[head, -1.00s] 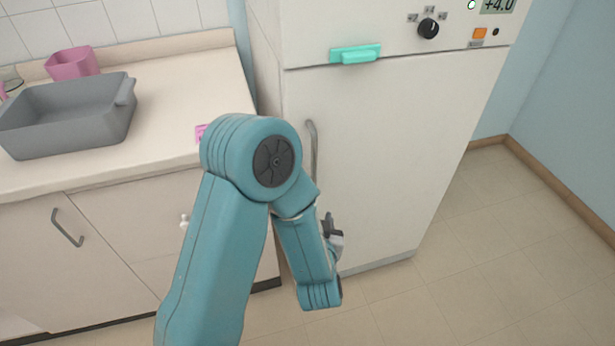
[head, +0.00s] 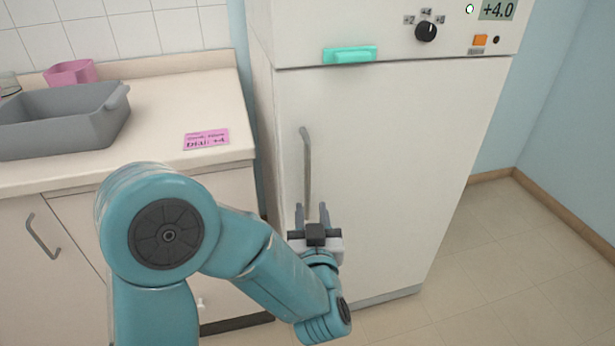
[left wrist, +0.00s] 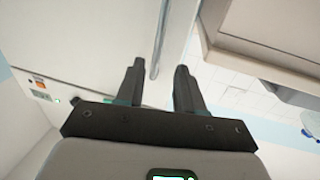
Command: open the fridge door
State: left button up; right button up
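The white fridge door (head: 390,150) is shut. Its grey vertical bar handle (head: 307,165) is near the door's left edge. My left gripper (head: 311,208) is open and empty, fingers pointing up by the handle's lower end. In the left wrist view the gripper (left wrist: 158,75) has its two dark fingers spread, and the handle (left wrist: 163,35) appears between them in the picture. I cannot tell whether the fingers touch it. My right gripper is not in view.
Above the door are a teal grip (head: 349,54), a black dial (head: 426,32) and a +4.0 display (head: 497,10). The counter at left holds a grey basin (head: 60,120), a pink container (head: 70,72) and a pink note (head: 206,139). The floor at right is clear.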

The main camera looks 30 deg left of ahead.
aim_at(308, 176)
pick_arm(q)
jog(key=x, duration=1.3)
jog(key=shift+w+a, duration=0.1)
jog(key=shift+c, duration=0.3)
grip_shut()
